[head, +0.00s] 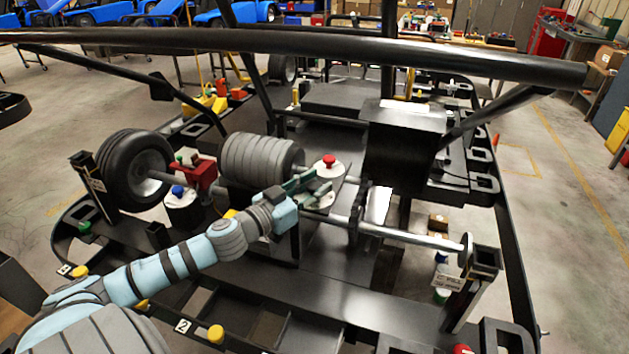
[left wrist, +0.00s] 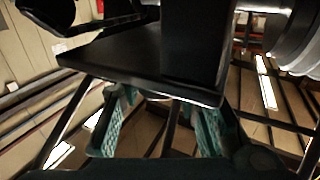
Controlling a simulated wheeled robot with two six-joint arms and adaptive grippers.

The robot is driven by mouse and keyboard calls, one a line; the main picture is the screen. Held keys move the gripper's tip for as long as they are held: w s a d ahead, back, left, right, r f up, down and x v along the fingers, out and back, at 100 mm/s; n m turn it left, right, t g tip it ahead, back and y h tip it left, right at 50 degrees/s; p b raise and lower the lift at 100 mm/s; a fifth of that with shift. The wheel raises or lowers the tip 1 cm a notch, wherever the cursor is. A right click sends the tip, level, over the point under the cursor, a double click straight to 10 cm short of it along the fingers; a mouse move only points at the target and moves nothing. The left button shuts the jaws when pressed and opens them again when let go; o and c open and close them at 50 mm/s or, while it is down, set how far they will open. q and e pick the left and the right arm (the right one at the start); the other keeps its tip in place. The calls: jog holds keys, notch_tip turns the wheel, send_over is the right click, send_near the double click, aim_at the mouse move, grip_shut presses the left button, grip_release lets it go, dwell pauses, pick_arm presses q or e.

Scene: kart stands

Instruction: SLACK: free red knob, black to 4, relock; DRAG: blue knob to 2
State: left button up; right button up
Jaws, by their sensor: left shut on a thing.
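The red knob (head: 328,160) stands on top of a white round housing beside the dark engine block. My left gripper (head: 318,186) reaches in from the left just below the red knob. Its green fingers also show in the left wrist view (left wrist: 158,125), with a gap between them. They are shut on a small part in front of the red knob's housing, by its place the black knob, which the fingers mostly hide. The blue knob (head: 178,191) sits on another white housing (head: 183,205) at left, apart from the gripper. Dial numbers are too small to read. My right gripper is not in view.
A dark frame tube (head: 300,50) crosses above the work area. A ribbed grey cylinder (head: 258,160) lies left of the red knob, and a steel axle (head: 415,237) runs to the right. A black tyre (head: 127,165) stands at left.

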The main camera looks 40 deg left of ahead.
pick_arm(q)
jog(key=shift+m+h, duration=0.5)
jog(key=shift+h, duration=0.1)
jog(key=o, duration=1.2)
jog(key=shift+c, duration=0.2)
jog(key=shift+y, duration=0.3)
